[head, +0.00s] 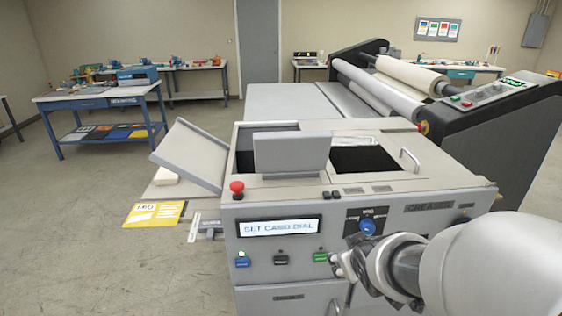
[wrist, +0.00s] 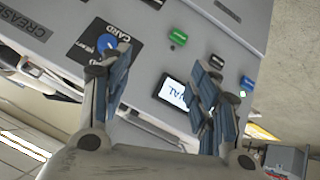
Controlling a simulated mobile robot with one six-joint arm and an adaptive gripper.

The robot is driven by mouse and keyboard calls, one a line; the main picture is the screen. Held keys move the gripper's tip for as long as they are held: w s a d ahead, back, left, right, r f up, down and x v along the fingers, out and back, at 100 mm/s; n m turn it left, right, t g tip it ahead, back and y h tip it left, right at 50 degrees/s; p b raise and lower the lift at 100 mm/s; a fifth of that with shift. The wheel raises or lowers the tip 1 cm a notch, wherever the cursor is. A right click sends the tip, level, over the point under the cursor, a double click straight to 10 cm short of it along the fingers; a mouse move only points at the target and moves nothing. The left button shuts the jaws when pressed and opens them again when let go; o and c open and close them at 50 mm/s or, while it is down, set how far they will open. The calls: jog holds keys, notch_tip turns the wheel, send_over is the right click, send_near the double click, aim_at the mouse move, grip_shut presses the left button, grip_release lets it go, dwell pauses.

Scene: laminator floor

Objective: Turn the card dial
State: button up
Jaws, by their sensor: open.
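The card dial (head: 367,227) is a blue knob on a black plate on the grey front panel of the creaser. In the wrist view the card dial (wrist: 106,43) lies just beyond the left finger, which partly covers its plate. My gripper (head: 341,266) is in front of the panel, below and left of the dial, near the green button. In the wrist view my gripper (wrist: 160,62) is open, with nothing between its fingers. It looks apart from the dial. The panel display (head: 279,228) reads "SET CARD DIAL".
A handle (head: 410,160) stands on top. The laminator (head: 490,120) is behind right. Open floor lies left.

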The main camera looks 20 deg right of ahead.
jog(key=w+d+f+n+t+y+p, duration=0.15)
jog(key=d+f+t, duration=0.25)
jog(key=d+f, duration=0.5)
jog(key=s+d+m+t+h, duration=0.1)
jog(key=s+m+t+h, duration=0.1)
jog(key=s+m+t, duration=0.3)
jog(key=b, duration=0.7)
send_near(369, 231)
jog(key=shift+n+t, duration=0.35)
jog(key=shift+t, duration=0.05)
jog(key=x, duration=0.6)
jog(key=b+x, duration=0.1)
jog(key=x, duration=0.2)
jog(key=shift+w+d+f, duration=0.1)
jog(key=shift+w+f, duration=0.1)
jog(key=shift+f, duration=0.1)
jog(key=c, duration=1.1)
